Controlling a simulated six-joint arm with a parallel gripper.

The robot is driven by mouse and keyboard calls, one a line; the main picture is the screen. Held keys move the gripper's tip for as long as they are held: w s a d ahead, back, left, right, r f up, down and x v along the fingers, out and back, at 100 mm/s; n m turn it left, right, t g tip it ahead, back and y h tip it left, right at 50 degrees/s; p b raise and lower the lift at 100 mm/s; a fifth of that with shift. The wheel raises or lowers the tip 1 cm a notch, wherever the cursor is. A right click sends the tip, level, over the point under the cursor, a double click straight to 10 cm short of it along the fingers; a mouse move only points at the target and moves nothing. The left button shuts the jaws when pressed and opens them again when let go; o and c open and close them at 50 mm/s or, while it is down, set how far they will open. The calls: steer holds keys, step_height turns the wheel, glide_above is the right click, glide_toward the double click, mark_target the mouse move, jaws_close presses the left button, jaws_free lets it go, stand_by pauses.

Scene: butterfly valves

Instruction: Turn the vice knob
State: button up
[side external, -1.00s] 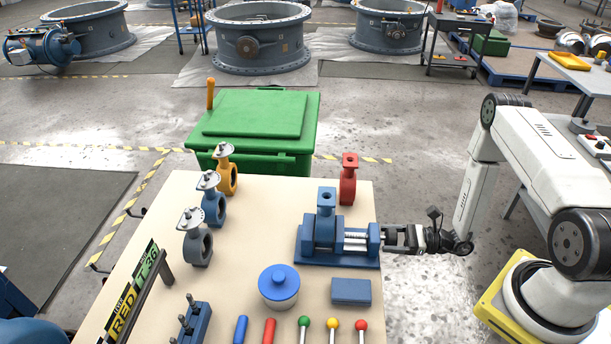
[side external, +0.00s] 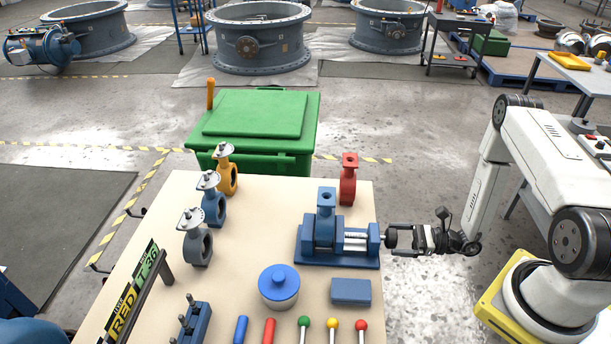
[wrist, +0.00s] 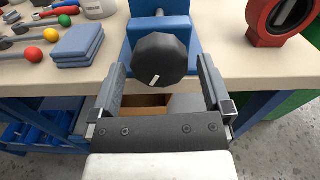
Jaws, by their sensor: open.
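The blue vice (side external: 338,246) stands on the right side of the table with a blue valve body (side external: 325,214) in its jaws. Its black faceted knob (wrist: 160,60) with a white mark faces me in the wrist view; it also shows at the vice's right end in the side view (side external: 388,239). My gripper (side external: 392,239) is at the table's right edge, in line with the knob. In the wrist view my open gripper (wrist: 160,78) has one finger on each side of the knob's lower part, with gaps on both sides. Nothing is held.
A red valve (side external: 348,180) stands behind the vice, and a blue block (side external: 351,291) lies in front of it. A blue-lidded pot (side external: 279,284) and several coloured-ball levers (side external: 333,325) are nearby.

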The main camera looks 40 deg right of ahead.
steer(key=shift+v, duration=2.85)
steer(key=shift+r, duration=0.1)
steer(key=a+r+n+g+h, duration=0.5)
steer(key=r+n, duration=0.5)
steer(key=n, duration=0.3)
steer(key=w+a+r+n+g+h, duration=0.1)
steer(key=a+r+n+g+h, duration=0.4)
steer(key=r+n, duration=0.5)
steer(key=a+n+h, duration=0.2)
steer(key=n, duration=0.1)
steer(key=shift+w+a+r+h, duration=0.2)
steer(key=shift+r+h, duration=0.1)
steer(key=shift+h, duration=0.1)
